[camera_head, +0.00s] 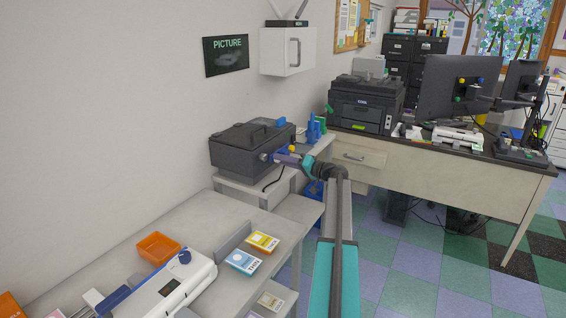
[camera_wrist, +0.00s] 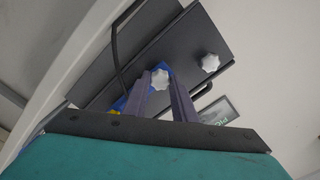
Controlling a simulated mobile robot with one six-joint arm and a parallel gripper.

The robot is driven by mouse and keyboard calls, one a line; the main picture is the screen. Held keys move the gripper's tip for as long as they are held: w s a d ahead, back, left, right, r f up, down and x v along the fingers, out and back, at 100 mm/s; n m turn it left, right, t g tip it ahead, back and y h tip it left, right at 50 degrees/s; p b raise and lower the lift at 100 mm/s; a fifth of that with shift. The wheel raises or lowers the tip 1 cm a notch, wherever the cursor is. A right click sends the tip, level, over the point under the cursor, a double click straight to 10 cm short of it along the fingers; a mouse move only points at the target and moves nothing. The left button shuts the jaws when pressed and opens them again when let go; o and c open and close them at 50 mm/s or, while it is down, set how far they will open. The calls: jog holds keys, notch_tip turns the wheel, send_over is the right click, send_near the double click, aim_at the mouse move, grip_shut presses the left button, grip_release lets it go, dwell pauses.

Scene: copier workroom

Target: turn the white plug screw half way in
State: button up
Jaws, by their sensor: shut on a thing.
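A dark grey box-shaped machine (camera_head: 238,150) stands on a pale stand against the wall. In the wrist view its dark panel (camera_wrist: 190,38) carries two white lobed knobs that look like plug screws. One white plug screw (camera_wrist: 160,79) is between the tips of my gripper (camera_wrist: 161,84), whose two purple fingers are closed on it. The other white knob (camera_wrist: 210,62) is apart, to the right. In the head view my gripper (camera_head: 277,157) reaches the machine's right side from the right. How deep the held screw sits cannot be told.
Blue bottles (camera_head: 314,128) stand just behind my gripper. A black cable (camera_head: 272,181) hangs below it. A desk with a printer (camera_head: 365,105) is at right. The tiled floor (camera_head: 430,265) is open.

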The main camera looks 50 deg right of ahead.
jog(key=m+p, duration=1.2)
jog(key=m, duration=1.2)
jog(key=shift+d+m, duration=0.15)
jog(key=shift+m, duration=0.15)
jog(key=shift+s+f+m+p, duration=0.1)
jog(key=shift+f+m+p, duration=0.05)
jog(key=shift+m+p, duration=0.4)
